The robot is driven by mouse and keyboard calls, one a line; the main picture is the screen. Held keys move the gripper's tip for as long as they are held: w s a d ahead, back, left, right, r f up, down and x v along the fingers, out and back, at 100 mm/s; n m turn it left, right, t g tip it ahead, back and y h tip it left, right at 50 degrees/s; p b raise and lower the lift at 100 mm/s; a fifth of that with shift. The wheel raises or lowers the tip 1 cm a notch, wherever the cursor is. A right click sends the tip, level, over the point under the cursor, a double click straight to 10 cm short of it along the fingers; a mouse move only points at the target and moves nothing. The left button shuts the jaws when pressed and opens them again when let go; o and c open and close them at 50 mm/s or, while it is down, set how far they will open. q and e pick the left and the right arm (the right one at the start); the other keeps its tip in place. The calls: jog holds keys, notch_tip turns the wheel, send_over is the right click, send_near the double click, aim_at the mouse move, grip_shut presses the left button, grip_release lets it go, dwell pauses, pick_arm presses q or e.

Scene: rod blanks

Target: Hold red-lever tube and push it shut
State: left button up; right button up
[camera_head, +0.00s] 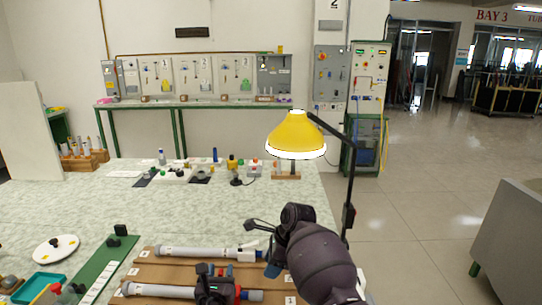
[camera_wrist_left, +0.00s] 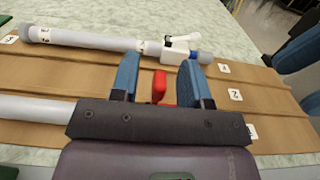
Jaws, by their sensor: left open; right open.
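The red-lever tube (camera_head: 160,290) lies on the brown board at the front, a grey-white rod partly hidden under my left gripper (camera_head: 215,270). In the left wrist view its pale body (camera_wrist_left: 38,110) comes in from the left and the red lever (camera_wrist_left: 159,87) stands between the two blue fingers. My left gripper (camera_wrist_left: 158,85) is open, fingers on either side of the lever; I cannot tell whether they touch it. The red-lever tube's right part is hidden in the wrist view.
The brown board (camera_head: 150,270) carries number cards. A yellow lamp (camera_head: 297,135) stands behind my right arm. A green strip (camera_head: 105,265), a white disc (camera_head: 55,249) and a teal tray (camera_head: 40,287) lie at left. The middle of the table is clear.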

pick_arm(q)
jog(key=s, duration=1.2)
